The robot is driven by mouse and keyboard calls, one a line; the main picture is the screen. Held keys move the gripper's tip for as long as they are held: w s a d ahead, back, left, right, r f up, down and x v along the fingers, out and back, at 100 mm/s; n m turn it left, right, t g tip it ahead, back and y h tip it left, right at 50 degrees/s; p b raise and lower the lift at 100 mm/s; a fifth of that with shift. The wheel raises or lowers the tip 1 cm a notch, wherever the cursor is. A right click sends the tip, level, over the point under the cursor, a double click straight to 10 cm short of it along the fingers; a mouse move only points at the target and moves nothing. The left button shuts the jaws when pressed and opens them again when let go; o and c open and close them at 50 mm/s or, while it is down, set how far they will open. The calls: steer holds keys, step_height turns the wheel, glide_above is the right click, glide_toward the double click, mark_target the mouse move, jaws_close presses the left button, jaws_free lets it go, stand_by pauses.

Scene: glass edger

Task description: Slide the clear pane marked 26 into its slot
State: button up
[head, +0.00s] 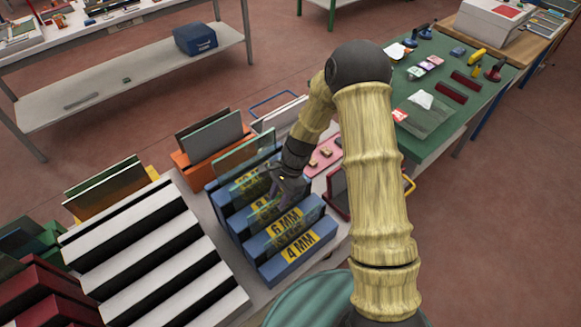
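A blue slotted rack (300,262) stands on the table, with yellow labels; "4 MM" and "6 MM" are readable on the front rows. A clear greenish pane (243,153) stands upright at the rack's back end. No number 26 is readable on it, so I cannot tell whether it is the task's pane. My gripper (277,188) points down over the rack's middle rows, right of and in front of that pane. Its fingers are small and dark; I cannot tell whether they are open or hold something. My wrist hides part of the rack's right side.
A white-and-black ridged rack (150,255) stands left of the blue rack. An orange holder (190,170) with panes is behind it. A pink tray (323,157) with small blocks lies to the right. A green table (455,112) with tools stands beyond my arm.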

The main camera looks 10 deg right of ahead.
steer(key=b+v, duration=0.2)
steer(key=v, duration=1.2)
steer(key=shift+r, duration=0.35)
steer(key=s+d+r+n+t+h, duration=0.2)
steer(key=s+d+n, duration=0.2)
steer(key=s, duration=0.3)
steer(key=s+d+r+n+t+h, duration=0.2)
steer(key=s+d+n+t, duration=0.1)
steer(key=s+n, duration=0.4)
steer(key=shift+s+d, duration=0.7)
steer(key=shift+d, duration=0.05)
